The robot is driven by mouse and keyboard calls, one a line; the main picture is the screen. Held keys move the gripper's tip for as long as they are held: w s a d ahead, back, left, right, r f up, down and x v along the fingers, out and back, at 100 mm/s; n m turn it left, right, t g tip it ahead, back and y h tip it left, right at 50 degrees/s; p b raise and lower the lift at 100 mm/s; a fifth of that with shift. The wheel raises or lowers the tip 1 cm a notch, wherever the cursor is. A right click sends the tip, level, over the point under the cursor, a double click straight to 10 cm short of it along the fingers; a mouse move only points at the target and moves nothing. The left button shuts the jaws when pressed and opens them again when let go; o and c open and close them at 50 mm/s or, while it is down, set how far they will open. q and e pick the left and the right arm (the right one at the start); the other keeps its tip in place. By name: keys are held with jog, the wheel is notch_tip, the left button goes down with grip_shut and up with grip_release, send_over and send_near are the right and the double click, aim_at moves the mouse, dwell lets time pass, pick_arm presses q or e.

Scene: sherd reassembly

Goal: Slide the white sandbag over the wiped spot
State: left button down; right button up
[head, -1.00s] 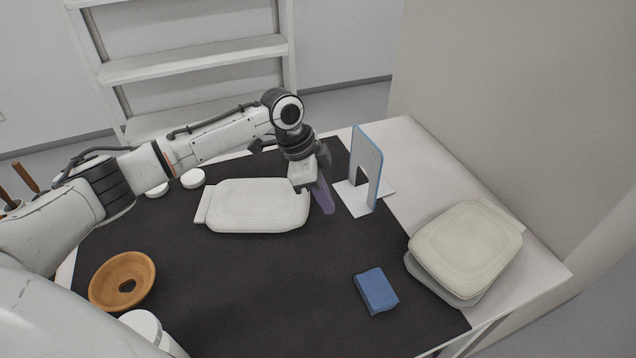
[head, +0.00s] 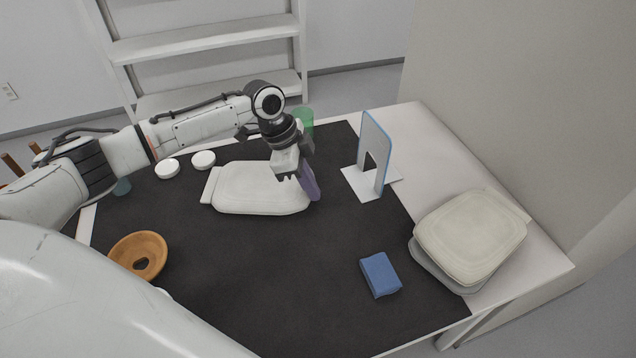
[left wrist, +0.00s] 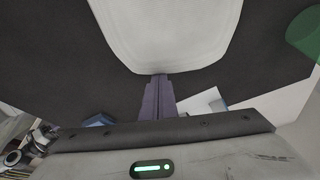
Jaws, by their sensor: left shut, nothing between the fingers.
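The white sandbag (head: 250,188) lies flat on the dark mat, left of the upright stand. It also fills the top of the left wrist view (left wrist: 165,35). My left gripper (head: 313,190) is shut and empty, its purple fingers pointing down at the sandbag's right end. In the left wrist view the purple fingers (left wrist: 159,98) meet the edge of the sandbag and seem to touch it. I can make out no wiped spot on the mat; the sandbag or my arm may cover it. My right gripper is not in view.
A white, blue-edged stand (head: 376,150) is right of the gripper. A cream bag (head: 470,235) lies at the right. The mat's front middle is clear.

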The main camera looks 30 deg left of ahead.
pick_arm(q)
jog(key=shift+s+a, duration=0.3)
jog(key=shift+a, duration=0.55)
jog(key=shift+d, duration=0.25)
jog(key=w+d+p, duration=0.1)
jog(key=w+d+r+p, duration=0.1)
jog(key=d, duration=0.1)
jog(key=shift+r, duration=0.15)
jog(key=v, duration=0.9)
jog(key=shift+s, duration=0.25)
